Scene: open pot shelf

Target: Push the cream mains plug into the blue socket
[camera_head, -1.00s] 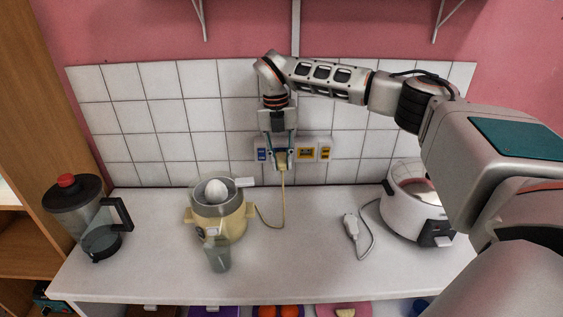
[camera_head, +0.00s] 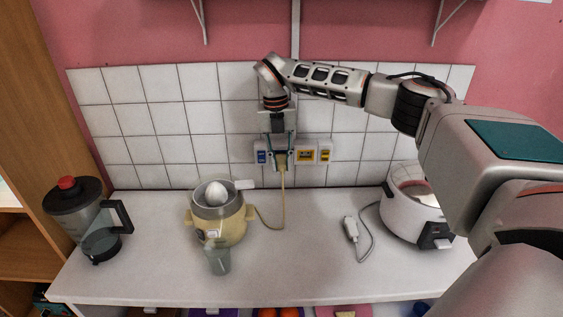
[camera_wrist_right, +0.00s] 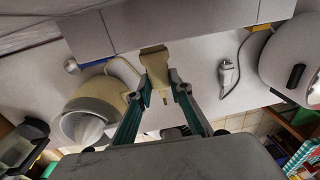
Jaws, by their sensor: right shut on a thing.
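The cream mains plug (camera_wrist_right: 157,68) is between the fingertips of my right gripper (camera_wrist_right: 158,82) in the right wrist view, its front against or very near the pale wall plate (camera_wrist_right: 200,30). In the head view my right gripper (camera_head: 281,161) is shut on the plug at the tiled wall, and the cream cord (camera_head: 283,205) hangs below. A blue insert (camera_head: 262,157) shows on the wall strip just left of the gripper. The strip behind the gripper and the plug's pins are hidden, so I cannot tell how deep the plug sits. My left gripper is not in view.
On the counter (camera_head: 310,270) stand a cream juicer (camera_head: 220,222), a dark-lidded blender (camera_head: 95,235) and a white cooker (camera_head: 408,212). A white plug (camera_head: 351,229) lies loose beside the cooker.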

